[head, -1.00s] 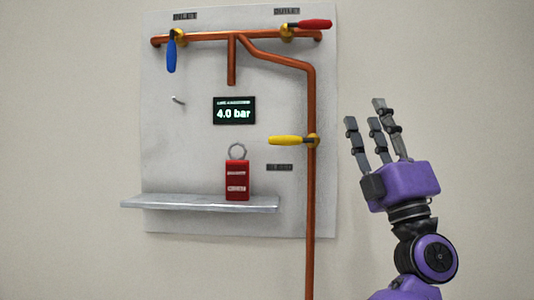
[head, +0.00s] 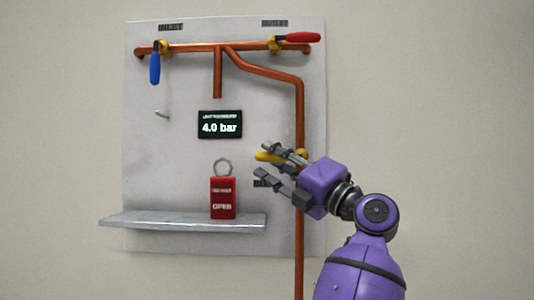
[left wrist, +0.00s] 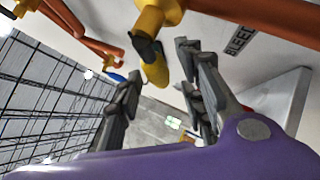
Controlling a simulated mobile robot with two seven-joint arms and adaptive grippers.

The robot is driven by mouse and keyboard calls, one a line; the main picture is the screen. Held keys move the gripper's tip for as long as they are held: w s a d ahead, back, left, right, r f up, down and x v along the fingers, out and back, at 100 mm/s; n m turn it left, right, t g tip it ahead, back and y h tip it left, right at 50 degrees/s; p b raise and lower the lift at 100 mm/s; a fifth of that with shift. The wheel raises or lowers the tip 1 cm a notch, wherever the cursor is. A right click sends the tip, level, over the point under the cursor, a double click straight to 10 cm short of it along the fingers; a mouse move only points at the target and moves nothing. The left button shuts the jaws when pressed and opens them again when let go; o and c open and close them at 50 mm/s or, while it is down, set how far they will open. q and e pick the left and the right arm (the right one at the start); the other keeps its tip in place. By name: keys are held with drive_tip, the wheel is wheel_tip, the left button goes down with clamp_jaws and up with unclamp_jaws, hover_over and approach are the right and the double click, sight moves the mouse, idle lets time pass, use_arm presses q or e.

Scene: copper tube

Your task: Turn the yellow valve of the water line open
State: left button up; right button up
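The yellow valve handle (head: 267,156) sits on the vertical copper pipe at the right of the panel. It points left, across the pipe, and is partly hidden by my fingers. My left gripper (head: 264,160) is open in front of it, its fingers pointing left above and below the handle. In the left wrist view the yellow handle (left wrist: 154,66) lies between the spread fingers of the gripper (left wrist: 160,68). I see no closed grip; light contact cannot be told. My right gripper is not in view.
A blue-handled valve (head: 155,67) and a red-handled valve (head: 301,38) sit on the top pipe. The display (head: 220,125) reads 4.0 bar. A red padlock-like block (head: 222,198) stands on the shelf (head: 170,222), just left of my gripper. A small peg (head: 161,114) sticks out.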

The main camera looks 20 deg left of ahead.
use_arm(q)
drive_tip(key=shift+x, duration=0.95)
drive_tip(key=shift+c, duration=0.5)
clamp_jaws()
